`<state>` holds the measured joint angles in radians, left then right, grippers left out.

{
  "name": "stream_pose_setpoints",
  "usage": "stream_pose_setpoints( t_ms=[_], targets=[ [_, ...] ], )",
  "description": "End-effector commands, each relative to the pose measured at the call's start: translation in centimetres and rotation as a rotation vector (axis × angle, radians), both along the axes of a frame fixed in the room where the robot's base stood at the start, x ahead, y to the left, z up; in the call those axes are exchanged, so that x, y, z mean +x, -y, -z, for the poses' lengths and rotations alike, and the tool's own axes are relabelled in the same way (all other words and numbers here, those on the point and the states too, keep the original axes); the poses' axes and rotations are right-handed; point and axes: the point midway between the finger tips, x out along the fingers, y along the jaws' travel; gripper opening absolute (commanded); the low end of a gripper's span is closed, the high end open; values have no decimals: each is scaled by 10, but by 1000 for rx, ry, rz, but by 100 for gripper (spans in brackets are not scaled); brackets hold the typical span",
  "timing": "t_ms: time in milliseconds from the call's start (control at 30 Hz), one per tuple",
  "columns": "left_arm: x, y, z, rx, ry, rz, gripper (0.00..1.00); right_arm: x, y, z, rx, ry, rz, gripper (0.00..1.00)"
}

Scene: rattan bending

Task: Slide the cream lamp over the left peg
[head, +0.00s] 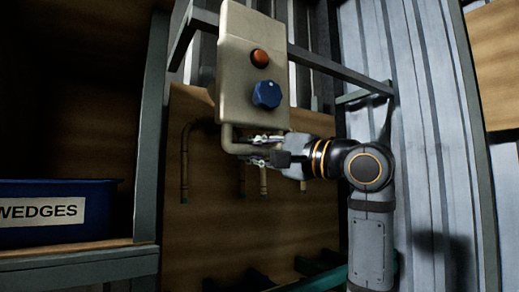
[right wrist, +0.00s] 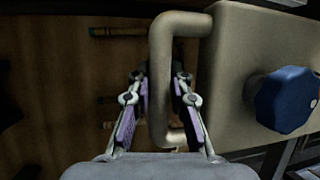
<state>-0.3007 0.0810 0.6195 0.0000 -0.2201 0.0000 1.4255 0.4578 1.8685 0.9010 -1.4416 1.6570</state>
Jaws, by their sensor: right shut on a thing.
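The cream lamp (head: 240,70), a flat box with an orange-red button, a blue knob and a bent tube handle, is upright and slightly tilted in the head view. My right gripper (head: 262,150) is shut on its handle, below the box. In the right wrist view the fingers of this gripper (right wrist: 158,105) stand on both sides of the handle (right wrist: 160,75). A bent brown rod (head: 185,160) with a green tip hangs left of the lamp, against the wooden board; I cannot tell if it is the left peg. My left gripper is not in view.
Thinner rods (head: 263,181) hang behind my gripper. A grey metal frame (head: 150,130) crosses behind the lamp and stands at left. A blue bin (head: 30,232) marked WEDGES sits on a shelf at lower left. A corrugated metal wall (head: 430,130) is at right.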

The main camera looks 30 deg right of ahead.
Motion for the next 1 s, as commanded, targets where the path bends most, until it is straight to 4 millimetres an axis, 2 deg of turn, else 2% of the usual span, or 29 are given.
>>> stream_pose_setpoints(
  t_ms=[67,100,267,533,667,1000],
  targets=[
    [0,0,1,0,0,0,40,1,-1,4,-4,-10,-5,0],
    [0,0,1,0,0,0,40,1,-1,4,-4,-11,-5,22],
    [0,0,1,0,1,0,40,1,-1,4,-3,-8,-4,43],
    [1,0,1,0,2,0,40,0,0,2,-2,-5,-1,43],
    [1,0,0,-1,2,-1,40,-7,5,3,-1,-3,2,43],
    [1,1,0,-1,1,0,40,-63,36,15,-5,-4,9,43]
  ],
)
